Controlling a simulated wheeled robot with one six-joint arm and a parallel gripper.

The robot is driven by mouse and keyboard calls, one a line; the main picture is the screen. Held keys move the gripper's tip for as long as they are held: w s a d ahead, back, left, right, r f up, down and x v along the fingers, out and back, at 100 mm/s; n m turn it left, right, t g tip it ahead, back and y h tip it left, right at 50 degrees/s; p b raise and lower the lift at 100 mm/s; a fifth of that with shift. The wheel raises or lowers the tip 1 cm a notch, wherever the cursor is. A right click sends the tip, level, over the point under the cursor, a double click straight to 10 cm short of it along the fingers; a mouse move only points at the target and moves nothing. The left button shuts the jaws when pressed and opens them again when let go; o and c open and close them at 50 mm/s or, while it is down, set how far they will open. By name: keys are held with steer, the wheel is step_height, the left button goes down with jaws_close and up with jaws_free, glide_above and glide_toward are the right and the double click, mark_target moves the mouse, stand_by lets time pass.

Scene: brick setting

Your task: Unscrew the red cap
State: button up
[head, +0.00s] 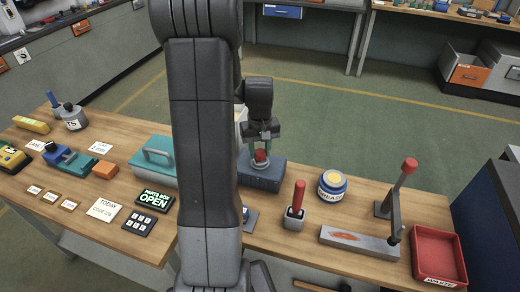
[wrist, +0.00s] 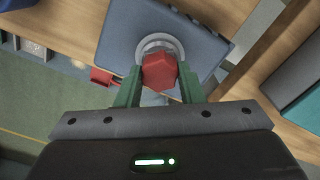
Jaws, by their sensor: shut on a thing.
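The red cap (head: 260,156) sits at the top of a blue-grey block-shaped container (head: 262,176) on the workbench. In the wrist view the cap (wrist: 159,71) looks six-sided, with a pale grey ring (wrist: 174,44) around its base on the container (wrist: 203,50). My gripper (head: 262,150) is above the container, pointing down. In the wrist view its green fingers (wrist: 160,88) are shut on the cap, one on each side.
Right of the container stand a red-handled tool (head: 297,200), a grease jar (head: 332,186), a lever on a plate (head: 395,205) and a red waste tray (head: 438,255). Left are a teal case (head: 152,160) and a lit "OPEN" sign (head: 155,199).

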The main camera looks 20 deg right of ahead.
steer(key=shift+n, duration=1.2)
steer(key=n, duration=0.6)
steer(key=shift+n, duration=0.4)
steer(key=shift+n, duration=0.7)
steer(key=o, duration=1.6)
steer(key=shift+c, duration=0.2)
